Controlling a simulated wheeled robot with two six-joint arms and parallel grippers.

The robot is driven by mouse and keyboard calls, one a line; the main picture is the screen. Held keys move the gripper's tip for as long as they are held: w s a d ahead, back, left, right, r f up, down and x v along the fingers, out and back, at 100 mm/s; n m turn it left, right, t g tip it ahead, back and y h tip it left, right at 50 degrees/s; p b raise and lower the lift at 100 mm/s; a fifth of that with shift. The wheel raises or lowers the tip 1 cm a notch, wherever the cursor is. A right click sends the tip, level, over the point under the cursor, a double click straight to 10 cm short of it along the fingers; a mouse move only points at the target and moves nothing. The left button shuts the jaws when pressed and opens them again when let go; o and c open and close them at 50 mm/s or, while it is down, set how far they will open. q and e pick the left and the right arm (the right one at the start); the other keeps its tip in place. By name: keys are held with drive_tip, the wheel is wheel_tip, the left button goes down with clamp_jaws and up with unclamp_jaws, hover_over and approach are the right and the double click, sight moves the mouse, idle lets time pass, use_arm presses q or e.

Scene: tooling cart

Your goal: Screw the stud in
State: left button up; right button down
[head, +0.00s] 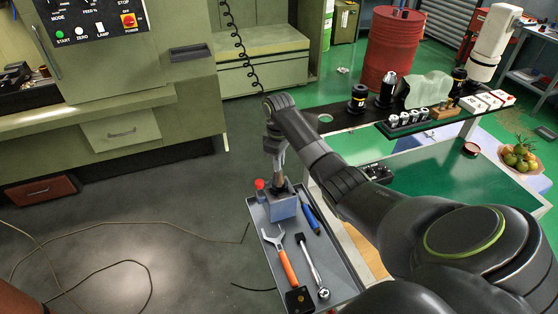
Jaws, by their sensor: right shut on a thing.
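My right gripper (278,172) points down over a blue-grey block (284,208) on the tray of the cart. It is shut on a small piece at the top of the block, which looks like the stud. The fingers mostly hide this piece, and I cannot tell how deep it sits. The block stands upright at the tray's far end. My left gripper is not in view.
The grey tray (336,262) also holds an orange-handled wrench (284,262), a ratchet (312,268), a blue-handled tool (310,218) and a black square piece (298,299). A red-topped item (260,185) stands beside the block. A dark shelf (345,122) carries tool holders behind.

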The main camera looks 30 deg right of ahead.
drive_tip(key=m, duration=0.6)
idle(0.3)
drive_tip(key=m, duration=0.6)
drive_tip(key=shift+a+f, duration=0.1)
idle(0.3)
drive_tip(key=c, duration=1.3)
unclamp_jaws()
drive_tip(key=shift+c, duration=0.2)
